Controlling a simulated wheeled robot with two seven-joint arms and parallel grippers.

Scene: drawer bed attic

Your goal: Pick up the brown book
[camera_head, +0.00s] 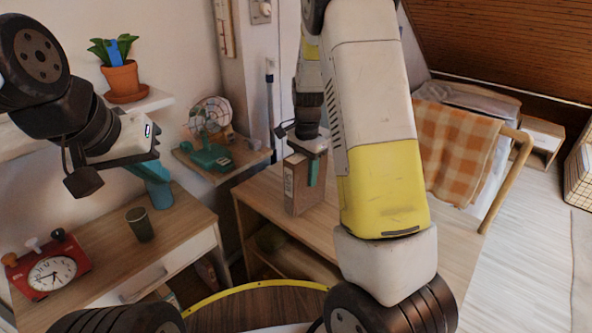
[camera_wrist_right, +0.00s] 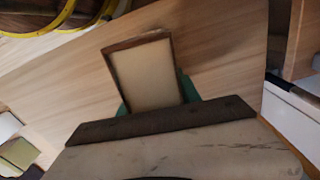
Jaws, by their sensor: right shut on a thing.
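The brown book (camera_head: 296,184) stands upright at the wooden desk in the head view. My right gripper (camera_head: 311,168) reaches down from above and is shut on its upper part. In the right wrist view the book (camera_wrist_right: 146,73) shows its pale page edges framed by a brown cover, with green finger pads at its sides. I cannot tell whether the book touches the desk. My left gripper (camera_head: 147,170) hangs above the left cabinet, away from the book; its finger gap does not show clearly.
The desk (camera_head: 325,230) has bare room around the book. On the left cabinet (camera_head: 185,222) are a red clock (camera_head: 50,272) and a dark cup (camera_head: 140,224).

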